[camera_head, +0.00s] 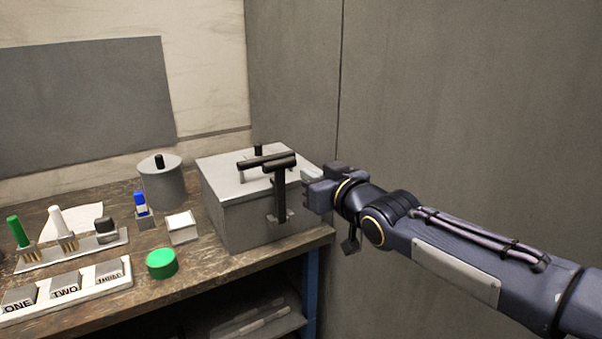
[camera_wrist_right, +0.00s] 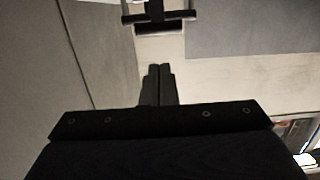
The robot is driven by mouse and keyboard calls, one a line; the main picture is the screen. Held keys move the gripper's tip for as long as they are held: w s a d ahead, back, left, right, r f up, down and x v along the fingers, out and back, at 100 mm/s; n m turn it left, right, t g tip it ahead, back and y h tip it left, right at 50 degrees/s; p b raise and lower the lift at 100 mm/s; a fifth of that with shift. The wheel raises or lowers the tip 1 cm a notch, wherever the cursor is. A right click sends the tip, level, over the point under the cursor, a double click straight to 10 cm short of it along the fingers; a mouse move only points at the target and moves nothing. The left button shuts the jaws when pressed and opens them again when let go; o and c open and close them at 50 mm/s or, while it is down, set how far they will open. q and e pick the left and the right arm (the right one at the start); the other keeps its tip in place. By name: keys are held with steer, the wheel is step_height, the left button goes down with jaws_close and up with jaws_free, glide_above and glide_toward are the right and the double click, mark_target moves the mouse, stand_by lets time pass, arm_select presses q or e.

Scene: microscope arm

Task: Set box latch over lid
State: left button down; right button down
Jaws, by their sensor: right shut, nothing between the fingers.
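A grey box (camera_head: 235,222) stands at the right end of the workbench with its grey lid (camera_head: 225,172) on top. The black latch (camera_head: 280,195) stands upright at the box's front face, its crossbar level with or above the lid's front edge. Whether it touches the lid is unclear. A black bar (camera_head: 255,160) and a small knob show above the lid. My right gripper (camera_head: 311,188) is just right of the box, near the latch. Its fingers also show shut and empty in the right wrist view (camera_wrist_right: 158,85). Black bars (camera_wrist_right: 158,17) appear ahead of them. My left gripper is not in view.
A grey canister (camera_head: 161,185), a blue-topped item (camera_head: 141,204), a small white-topped block (camera_head: 181,228) and a green cap (camera_head: 161,263) stand left of the box. Labelled blocks (camera_head: 66,290) are at the front left. A grey wall (camera_head: 450,90) is behind my right arm.

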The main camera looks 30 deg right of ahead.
steer(key=s, duration=0.3)
steer(key=shift+s+d+r, duration=0.15)
steer(key=shift+s+r, duration=0.05)
steer(key=shift+r, duration=0.05)
steer(key=s+a+f+m+g+y+p, duration=0.1)
steer(key=s+a+f+g+p, duration=0.1)
steer(key=s+f+g, duration=0.3)
steer(key=s+a+f+m+g+y+p, duration=0.1)
steer(key=s+a+f+g, duration=0.4)
steer(key=s+f, duration=0.8)
steer(key=s+p, duration=0.1)
steer(key=s, duration=0.4)
steer(key=shift+a+m+g+p, duration=0.2)
steer(key=shift+m+g+p, duration=0.15)
steer(key=shift+m+g, duration=0.05)
